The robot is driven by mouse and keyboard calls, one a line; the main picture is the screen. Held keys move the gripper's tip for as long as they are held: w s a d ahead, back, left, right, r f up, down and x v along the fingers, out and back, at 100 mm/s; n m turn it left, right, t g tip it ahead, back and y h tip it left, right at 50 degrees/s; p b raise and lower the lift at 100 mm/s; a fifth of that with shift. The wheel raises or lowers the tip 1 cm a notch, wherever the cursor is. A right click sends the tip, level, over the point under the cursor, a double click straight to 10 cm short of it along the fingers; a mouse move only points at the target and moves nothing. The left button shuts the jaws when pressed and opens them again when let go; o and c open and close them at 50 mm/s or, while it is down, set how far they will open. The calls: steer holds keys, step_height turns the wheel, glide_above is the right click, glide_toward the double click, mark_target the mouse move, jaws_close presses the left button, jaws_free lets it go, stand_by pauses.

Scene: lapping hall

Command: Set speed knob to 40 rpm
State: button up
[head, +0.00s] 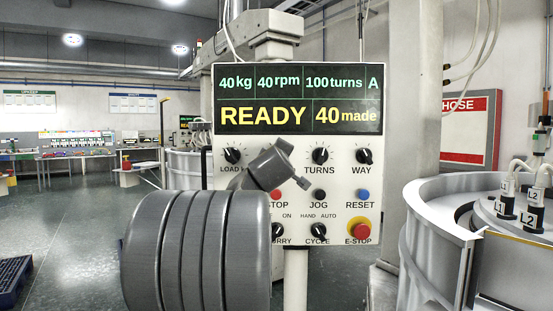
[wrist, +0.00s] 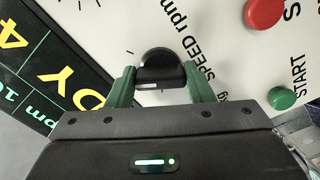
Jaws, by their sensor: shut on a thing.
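The black speed knob (wrist: 160,65) is on the white control panel (head: 340,190), beside the printed words SPEED rpm. My gripper (wrist: 160,84) is shut on it, with one green finger on each side of the knob. In the head view my arm covers the speed knob and its label. The display (head: 298,99) reads 40 kg, 40 rpm, 100 turns, A, and below that READY and 40 made.
The load knob (head: 232,155), turns knob (head: 320,155) and way knob (head: 363,156) are close by. The red stop button (wrist: 264,12) and green start button (wrist: 282,98) are near my gripper. The E-STOP (head: 361,231) is lower right. A round machine (head: 430,245) stands right.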

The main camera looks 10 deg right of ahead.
steer(key=o, duration=1)
steer(key=shift+c, duration=0.2)
steer(key=b+v, duration=0.1)
steer(key=v, duration=1.3)
steer(key=shift+b, duration=0.35)
steer(key=shift+w, duration=0.2)
steer(key=p+x, duration=0.1)
steer(key=x, duration=1.2)
steer(key=shift+w+p, duration=0.3)
steer(key=shift+p, duration=0.05)
steer(key=shift+d, duration=0.15)
